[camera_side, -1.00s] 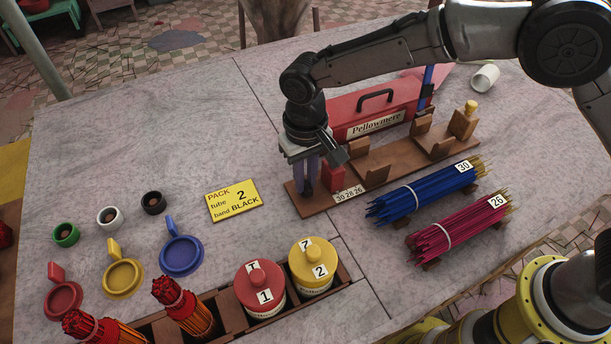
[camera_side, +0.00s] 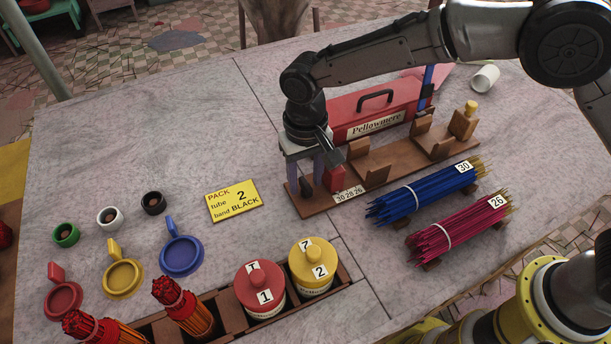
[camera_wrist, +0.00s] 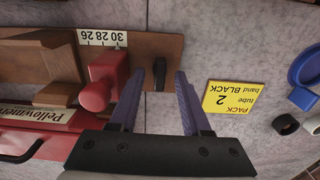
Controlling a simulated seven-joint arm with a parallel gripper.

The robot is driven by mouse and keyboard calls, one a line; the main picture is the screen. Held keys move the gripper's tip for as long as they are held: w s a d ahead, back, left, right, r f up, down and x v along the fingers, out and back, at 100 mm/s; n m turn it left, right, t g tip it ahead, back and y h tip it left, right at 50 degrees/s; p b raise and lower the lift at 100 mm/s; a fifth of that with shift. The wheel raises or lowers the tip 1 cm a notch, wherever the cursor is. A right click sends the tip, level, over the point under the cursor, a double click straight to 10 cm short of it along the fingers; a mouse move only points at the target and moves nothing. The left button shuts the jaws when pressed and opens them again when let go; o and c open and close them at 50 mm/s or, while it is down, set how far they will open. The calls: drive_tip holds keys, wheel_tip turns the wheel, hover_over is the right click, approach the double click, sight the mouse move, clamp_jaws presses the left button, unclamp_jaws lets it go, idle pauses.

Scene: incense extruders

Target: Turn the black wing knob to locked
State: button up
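The black wing knob (camera_wrist: 160,74) sits at the end of the wooden base (camera_wrist: 158,46), beside the red block. In the wrist view its wing runs up and down the picture, between my two fingers. My gripper (camera_side: 306,187) is over that end of the base, pointing down. Its purple fingers stand apart, one on each side of the knob, with gaps between, so it is open and holds nothing. In the side view the knob shows only as a small dark shape (camera_side: 306,184) between the fingers. I see no mark for locked.
The red block (camera_side: 334,178) is close beside the fingers, with a 30 28 26 scale (camera_side: 349,193) next to it. The red Pellowmere box (camera_side: 375,112) stands behind. Blue sticks (camera_side: 420,193) lie in front to the right. Table around the yellow card (camera_side: 234,201) is free.

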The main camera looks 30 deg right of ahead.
sight(306, 182)
wheel_tip(306, 182, up, 14)
idle(0.7)
drive_tip(key=shift+f, duration=0.1)
